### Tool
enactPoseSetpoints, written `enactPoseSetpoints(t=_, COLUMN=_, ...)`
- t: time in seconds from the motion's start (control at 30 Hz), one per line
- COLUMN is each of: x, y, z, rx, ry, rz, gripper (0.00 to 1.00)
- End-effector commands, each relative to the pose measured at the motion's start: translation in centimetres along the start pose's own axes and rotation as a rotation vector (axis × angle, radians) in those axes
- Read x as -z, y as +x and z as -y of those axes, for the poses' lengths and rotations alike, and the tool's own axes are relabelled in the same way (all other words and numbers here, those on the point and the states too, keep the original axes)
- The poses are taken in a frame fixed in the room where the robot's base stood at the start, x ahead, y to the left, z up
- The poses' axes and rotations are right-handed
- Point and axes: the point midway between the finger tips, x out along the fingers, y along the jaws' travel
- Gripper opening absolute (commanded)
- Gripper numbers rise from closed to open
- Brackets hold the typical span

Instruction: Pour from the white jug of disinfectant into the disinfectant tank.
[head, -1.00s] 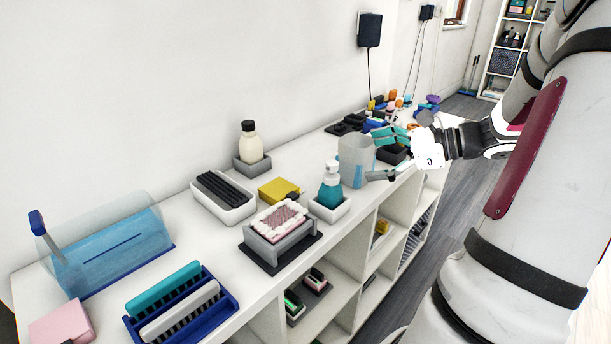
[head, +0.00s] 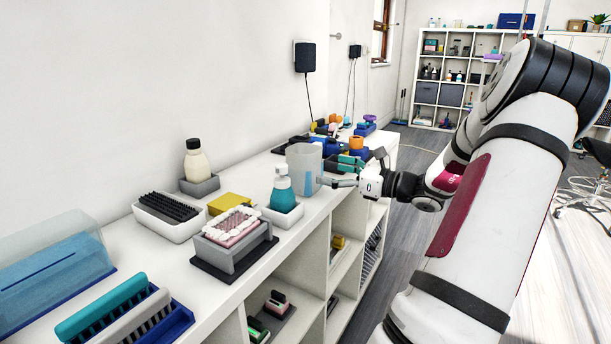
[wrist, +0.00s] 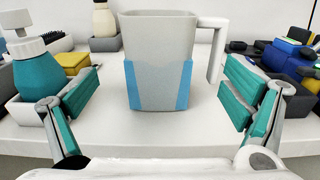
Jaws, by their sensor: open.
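The white jug (head: 303,166), a pale grey-white upright vessel with blue panels low on its sides, stands on the white counter. In the wrist view the jug (wrist: 158,60) is centred, with its handle (wrist: 213,45) on the right. My gripper (head: 339,173) is open just in front of the jug. Its teal-padded fingers spread to either side of the jug in the wrist view, with gaps and no contact visible. A clear-walled tank with blue inside (head: 55,272), likely the disinfectant tank, sits at the near left of the counter. The jug's contents are hidden.
A teal pump bottle (head: 283,195) in a white holder stands close left of the jug. Dark and coloured items crowd beyond the jug.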

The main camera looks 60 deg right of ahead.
Motion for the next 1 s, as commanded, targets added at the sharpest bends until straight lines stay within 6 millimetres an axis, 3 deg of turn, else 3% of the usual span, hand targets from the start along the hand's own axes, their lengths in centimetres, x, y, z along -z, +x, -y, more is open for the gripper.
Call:
enactPoseSetpoints(t=0.17, x=-0.1, y=1.0, z=-0.1, rx=-0.002, ry=-0.001, rz=0.0, gripper=0.94)
enactPoseSetpoints(t=0.5, x=-0.7, y=5.2, z=-0.2, rx=-0.003, ry=-0.002, rz=0.0, gripper=0.94)
enactPoseSetpoints(t=0.83, x=-0.9, y=5.9, z=-0.2, rx=-0.001, ry=-0.001, rz=-0.001, gripper=0.94)
enactPoseSetpoints(t=1.0, x=-0.9, y=5.9, z=-0.2, rx=-0.001, ry=-0.001, rz=-0.001, gripper=0.56)
